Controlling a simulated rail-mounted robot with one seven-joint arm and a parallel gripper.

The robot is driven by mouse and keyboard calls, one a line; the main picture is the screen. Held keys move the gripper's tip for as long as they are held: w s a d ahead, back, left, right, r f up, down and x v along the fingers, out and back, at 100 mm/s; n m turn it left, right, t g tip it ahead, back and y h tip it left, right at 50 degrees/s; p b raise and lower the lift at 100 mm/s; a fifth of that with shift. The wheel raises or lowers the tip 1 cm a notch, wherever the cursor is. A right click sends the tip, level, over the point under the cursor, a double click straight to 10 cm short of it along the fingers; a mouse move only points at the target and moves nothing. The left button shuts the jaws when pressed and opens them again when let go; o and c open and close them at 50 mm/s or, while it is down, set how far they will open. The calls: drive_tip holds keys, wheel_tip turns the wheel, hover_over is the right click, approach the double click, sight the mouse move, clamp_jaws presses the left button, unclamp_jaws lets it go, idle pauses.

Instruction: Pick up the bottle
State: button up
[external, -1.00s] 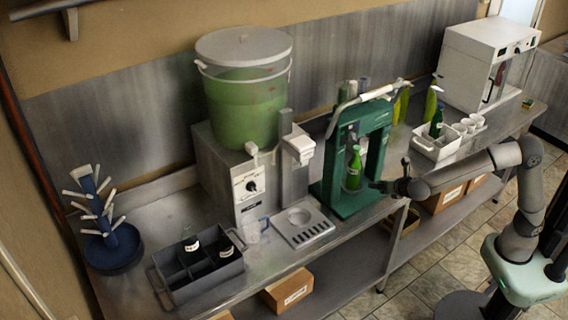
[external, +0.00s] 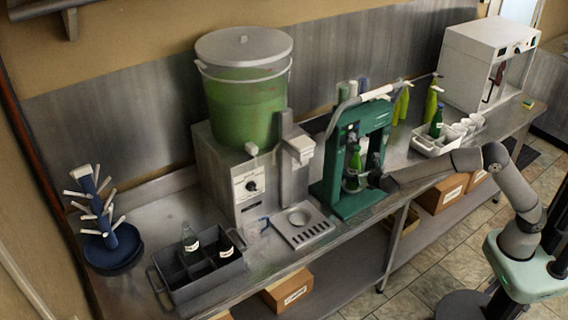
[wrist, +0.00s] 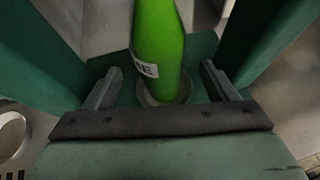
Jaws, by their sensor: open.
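A green bottle (external: 354,166) with a white label stands upright inside the green press frame (external: 328,185). In the wrist view the bottle (wrist: 160,40) rises from a round seat, its label on the left side and its top cut off by the picture edge. My gripper (external: 371,163) is at the right opening of the press, close to the bottle. In the wrist view its two fingers (wrist: 160,84) are open, one on each side of the bottle's lower part, with gaps showing on both sides. The gripper holds nothing.
The press's green posts stand close on both sides of my fingers. To the left are a drip tray (external: 322,230), a dispenser with a green bucket (external: 245,115) and a dark bottle crate (external: 190,291). A white tray (external: 425,147) and a white oven (external: 470,70) stand right.

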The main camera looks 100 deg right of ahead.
sight(354, 171)
drive_tip(key=p+x, duration=0.1)
drive_tip(key=x, duration=0.4)
drive_tip(key=shift+r, duration=0.1)
drive_tip(key=c, duration=1.5)
drive_tip(key=shift+r, duration=0.1)
drive_tip(key=shift+c, duration=0.5)
drive_tip(key=shift+r, duration=0.1)
